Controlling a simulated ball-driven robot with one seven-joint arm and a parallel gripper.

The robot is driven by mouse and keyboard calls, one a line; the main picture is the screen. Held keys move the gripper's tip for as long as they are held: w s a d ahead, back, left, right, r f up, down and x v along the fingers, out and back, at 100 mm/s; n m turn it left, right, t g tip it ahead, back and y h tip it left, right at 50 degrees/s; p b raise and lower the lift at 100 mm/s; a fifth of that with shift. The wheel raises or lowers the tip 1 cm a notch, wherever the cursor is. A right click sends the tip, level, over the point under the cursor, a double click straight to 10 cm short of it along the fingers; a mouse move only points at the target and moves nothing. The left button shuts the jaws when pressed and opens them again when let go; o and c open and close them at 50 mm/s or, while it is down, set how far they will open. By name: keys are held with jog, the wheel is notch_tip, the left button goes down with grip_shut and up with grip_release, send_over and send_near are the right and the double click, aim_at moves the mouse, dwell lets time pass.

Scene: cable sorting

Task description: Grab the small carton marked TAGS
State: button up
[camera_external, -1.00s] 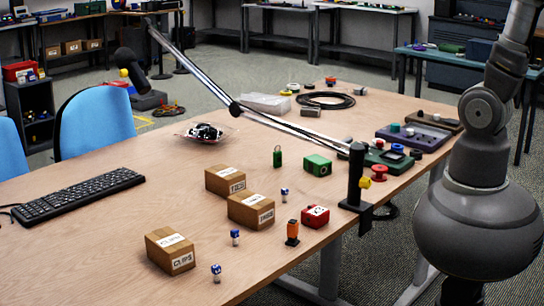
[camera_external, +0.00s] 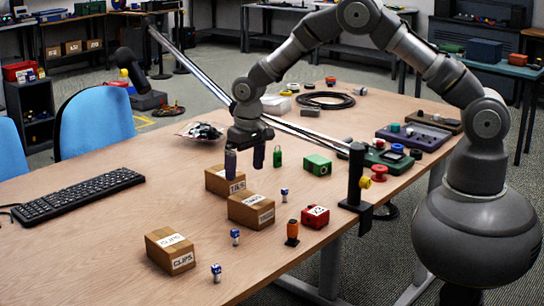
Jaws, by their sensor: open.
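Three small brown cartons stand in a row on the wooden table. The rear carton (camera_external: 216,181) has a front label that seems to read TAGS, though the print is small. The middle carton (camera_external: 245,214) has a label I cannot read. The front carton (camera_external: 166,255) is marked CLIPS. My gripper (camera_external: 245,165) points down above the rear carton, open and with nothing between its fingers. Its left finger overlaps the carton's top in the picture. I cannot tell the exact height gap.
A lamp's long metal arm (camera_external: 310,136) crosses behind my gripper, from a clamp post (camera_external: 355,175). A green padlock (camera_external: 277,157) and green box (camera_external: 317,165) stand right of the rear carton. A red box (camera_external: 315,216) is nearer. The table left of the cartons is clear up to the keyboard (camera_external: 80,195).

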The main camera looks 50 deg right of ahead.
aim_at(250, 199)
jog(key=shift+g, duration=0.4)
jog(key=f, duration=0.2)
jog(key=s+f, duration=0.1)
jog(key=f, duration=0.1)
jog(key=s+f+b, duration=0.1)
jog(key=f, duration=0.2)
jog(key=shift+a, duration=0.2)
notch_tip(250, 199, down, 5)
jog(key=b, duration=0.3)
jog(key=shift+d+f, duration=0.1)
jog(key=c, duration=1.1)
